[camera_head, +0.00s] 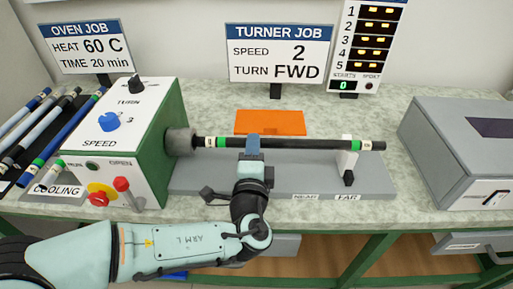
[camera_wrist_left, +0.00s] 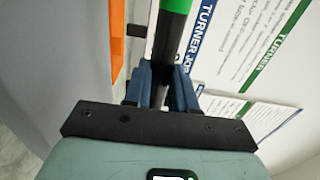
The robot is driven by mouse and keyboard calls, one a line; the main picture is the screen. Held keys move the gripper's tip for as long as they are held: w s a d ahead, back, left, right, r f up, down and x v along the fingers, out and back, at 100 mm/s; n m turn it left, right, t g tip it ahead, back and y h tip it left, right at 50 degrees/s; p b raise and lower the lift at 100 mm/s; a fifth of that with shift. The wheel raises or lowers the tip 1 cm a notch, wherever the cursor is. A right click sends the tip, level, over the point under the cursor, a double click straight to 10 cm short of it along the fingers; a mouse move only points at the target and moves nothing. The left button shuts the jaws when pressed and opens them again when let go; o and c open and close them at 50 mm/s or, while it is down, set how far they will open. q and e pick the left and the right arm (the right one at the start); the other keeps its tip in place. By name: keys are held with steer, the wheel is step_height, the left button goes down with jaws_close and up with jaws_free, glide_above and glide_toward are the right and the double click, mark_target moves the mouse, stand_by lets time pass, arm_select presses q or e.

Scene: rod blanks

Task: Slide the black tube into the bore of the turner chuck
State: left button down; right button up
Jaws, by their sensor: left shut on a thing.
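The black tube (camera_head: 300,143) has green bands and pale labels near both ends. It lies roughly level, left to right. My left gripper (camera_head: 253,147) is shut on it left of its middle. In the left wrist view the tube (camera_wrist_left: 170,48) runs between the blue fingers of my left gripper (camera_wrist_left: 163,85). The grey turner chuck (camera_head: 180,141) is on the green and white machine. The tube's left end is at the chuck's face; I cannot tell whether it is inside the bore. The tube's right part is at the white support (camera_head: 347,158). My right gripper is out of view.
The turner's grey bed (camera_head: 220,180) lies below the tube, with NEAR and FAR labels. An orange pad (camera_head: 270,122) lies behind it. Several rods lie in a dark rack (camera_head: 12,178) at left. A grey box (camera_head: 460,150) stands at right. Signs stand at the back.

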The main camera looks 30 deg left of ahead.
mark_target(237, 146)
arm_select(q)
steer(key=shift+s+a, duration=0.5)
steer(key=shift+a, duration=0.25)
steer(key=shift+s+a, duration=0.45)
steer(key=shift+a, duration=0.3)
steer(key=c, duration=0.8)
jaws_free()
steer(key=shift+c, duration=0.2)
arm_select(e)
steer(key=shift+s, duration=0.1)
